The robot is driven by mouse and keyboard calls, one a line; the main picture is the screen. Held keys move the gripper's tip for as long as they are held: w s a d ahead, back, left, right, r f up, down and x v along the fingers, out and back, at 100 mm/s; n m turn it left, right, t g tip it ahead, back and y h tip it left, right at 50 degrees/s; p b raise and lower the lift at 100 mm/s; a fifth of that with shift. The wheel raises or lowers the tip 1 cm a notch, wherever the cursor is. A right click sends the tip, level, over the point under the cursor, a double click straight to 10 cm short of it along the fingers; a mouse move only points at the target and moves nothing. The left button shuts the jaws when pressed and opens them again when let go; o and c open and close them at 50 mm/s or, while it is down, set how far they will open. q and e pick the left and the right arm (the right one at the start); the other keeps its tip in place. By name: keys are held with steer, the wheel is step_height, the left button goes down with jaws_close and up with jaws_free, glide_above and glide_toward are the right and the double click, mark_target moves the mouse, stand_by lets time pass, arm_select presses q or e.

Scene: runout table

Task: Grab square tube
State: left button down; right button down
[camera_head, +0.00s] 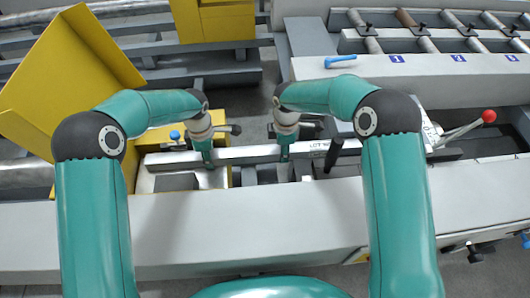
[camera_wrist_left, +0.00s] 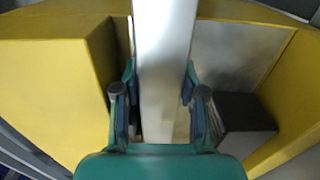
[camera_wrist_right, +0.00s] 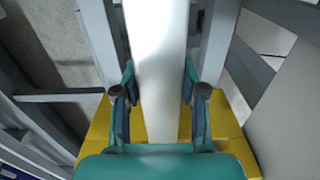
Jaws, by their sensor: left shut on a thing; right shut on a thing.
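The square tube (camera_head: 245,154) is a long pale grey bar lying left to right across the runout table in the head view, with a printed label toward its right end. My left gripper (camera_head: 207,160) is shut on the tube near its left part. The left wrist view shows the tube (camera_wrist_left: 163,70) between the fingers of the left gripper (camera_wrist_left: 160,105). My right gripper (camera_head: 285,152) is shut on the tube further right. The right wrist view shows the tube (camera_wrist_right: 156,60) between the fingers of the right gripper (camera_wrist_right: 160,105).
A yellow guard (camera_head: 75,70) stands tilted at the left. A lever with a red knob (camera_head: 489,116) is at the right. A rack with round bars and numbered blue labels (camera_head: 397,59) is at the back right. A blue handle (camera_head: 340,61) lies on its ledge. The pale front beam (camera_head: 240,228) is clear.

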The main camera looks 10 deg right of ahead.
arm_select(q)
steer(key=shift+r, duration=0.15)
arm_select(e)
steer(key=shift+r, duration=0.15)
